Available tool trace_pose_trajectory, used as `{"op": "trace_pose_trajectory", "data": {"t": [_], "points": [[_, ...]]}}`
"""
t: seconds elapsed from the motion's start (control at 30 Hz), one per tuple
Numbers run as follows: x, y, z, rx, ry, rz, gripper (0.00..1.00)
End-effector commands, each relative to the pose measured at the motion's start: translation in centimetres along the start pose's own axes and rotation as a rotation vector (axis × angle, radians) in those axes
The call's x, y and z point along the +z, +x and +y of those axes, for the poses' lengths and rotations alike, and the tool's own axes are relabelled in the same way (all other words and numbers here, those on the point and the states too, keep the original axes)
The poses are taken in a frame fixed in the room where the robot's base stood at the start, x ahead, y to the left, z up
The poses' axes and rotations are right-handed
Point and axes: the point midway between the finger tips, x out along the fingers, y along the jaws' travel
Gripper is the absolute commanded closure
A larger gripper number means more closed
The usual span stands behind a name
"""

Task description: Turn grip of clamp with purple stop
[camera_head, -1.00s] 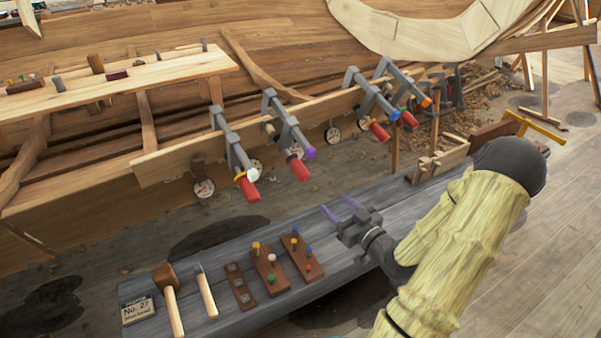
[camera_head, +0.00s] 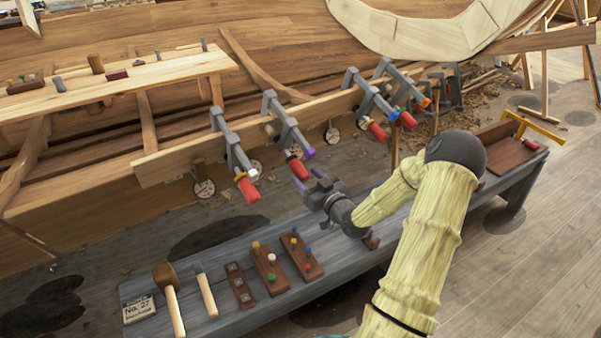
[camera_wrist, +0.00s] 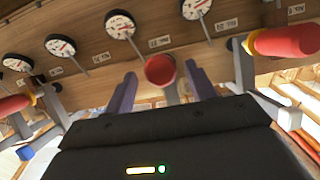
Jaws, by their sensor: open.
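The clamp with the purple stop (camera_head: 309,153) hangs on the plank in the head view, its red grip (camera_head: 297,166) pointing down toward the bench. My gripper (camera_head: 306,181) is open just below that grip, its two purple fingers pointing up at it. In the wrist view a red grip (camera_wrist: 160,69) shows end-on between the two spread fingers, with space on both sides. I cannot tell whether the fingertips reach around it or stop just short. The purple stop is not clearly seen in the wrist view.
A clamp with a white stop (camera_head: 252,174) and red grip hangs to the left. Clamps with blue (camera_head: 394,115) and orange (camera_head: 426,102) stops hang to the right. Round gauges (camera_wrist: 120,24) line the plank. The grey bench (camera_head: 215,322) below holds a mallet (camera_head: 170,300) and peg boards.

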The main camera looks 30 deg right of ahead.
Motion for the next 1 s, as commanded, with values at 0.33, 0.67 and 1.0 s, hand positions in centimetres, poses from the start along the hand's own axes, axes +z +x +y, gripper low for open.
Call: {"op": "trace_pose_trajectory", "data": {"t": [0.33,0.67,1.0], "points": [[0.0,3.4,-0.3,-0.005,0.001,0.0,0.44],[0.0,3.4,-0.2,-0.003,0.001,0.0,0.66],[0.0,3.3,-0.1,-0.005,0.008,0.001,0.89]]}}
